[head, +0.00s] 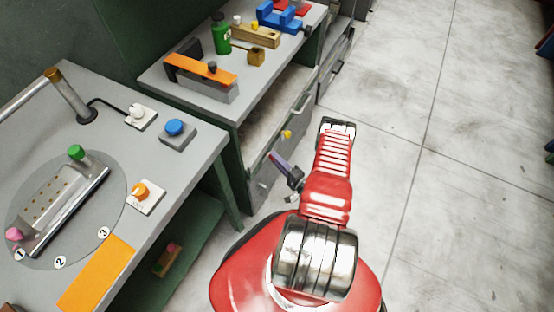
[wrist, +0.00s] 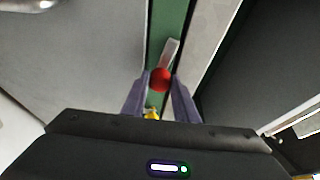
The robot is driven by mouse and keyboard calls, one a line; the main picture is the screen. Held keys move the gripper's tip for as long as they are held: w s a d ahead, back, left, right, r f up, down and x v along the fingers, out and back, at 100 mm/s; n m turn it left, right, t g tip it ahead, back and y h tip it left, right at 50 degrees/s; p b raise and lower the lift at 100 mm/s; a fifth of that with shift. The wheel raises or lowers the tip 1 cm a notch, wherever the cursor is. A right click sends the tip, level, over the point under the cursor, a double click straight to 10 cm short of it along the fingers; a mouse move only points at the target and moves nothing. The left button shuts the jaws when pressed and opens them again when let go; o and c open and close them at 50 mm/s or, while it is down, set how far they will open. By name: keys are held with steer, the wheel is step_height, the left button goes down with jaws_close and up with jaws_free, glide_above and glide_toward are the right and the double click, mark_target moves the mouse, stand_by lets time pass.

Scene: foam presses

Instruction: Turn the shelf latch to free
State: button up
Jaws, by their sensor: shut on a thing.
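In the wrist view, a red ball knob (wrist: 160,80) sits at the end of a pale grey lever (wrist: 170,53), which looks like the shelf latch, on a green upright strip (wrist: 160,35). My gripper (wrist: 160,84) has its two fingertips on either side of the knob and is shut on it. The lever slants slightly, its top leaning right. In the head view, my gripper (head: 275,160) reaches to the front of the grey shelf unit; the knob and lever are hidden there.
A yellow piece (head: 286,133) shows beside my gripper, and a yellow part (wrist: 152,113) shows low between the fingers. The bench (head: 200,150) with a round plate stands left. A green bottle (head: 221,33) and orange-topped block (head: 205,70) stand on the shelf unit. The floor at right is clear.

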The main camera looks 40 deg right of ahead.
steer(key=shift+s+a+f+n+t, duration=0.1)
steer(key=shift+f+n+t, duration=0.1)
steer(key=shift+n, duration=0.35)
steer(key=shift+a+f+n+t, duration=0.1)
steer(key=shift+n+t, duration=0.1)
steer(key=shift+n, duration=0.35)
steer(key=o, duration=1.1)
steer(key=shift+d+r, duration=0.1)
steer(key=shift+c, duration=0.2)
steer(key=shift+s, duration=0.1)
steer(key=s+f, duration=0.1)
steer(key=s, duration=1.2)
steer(key=shift+s+a, duration=0.25)
steer(key=shift+a, duration=0.05)
steer(key=shift+f, duration=0.1)
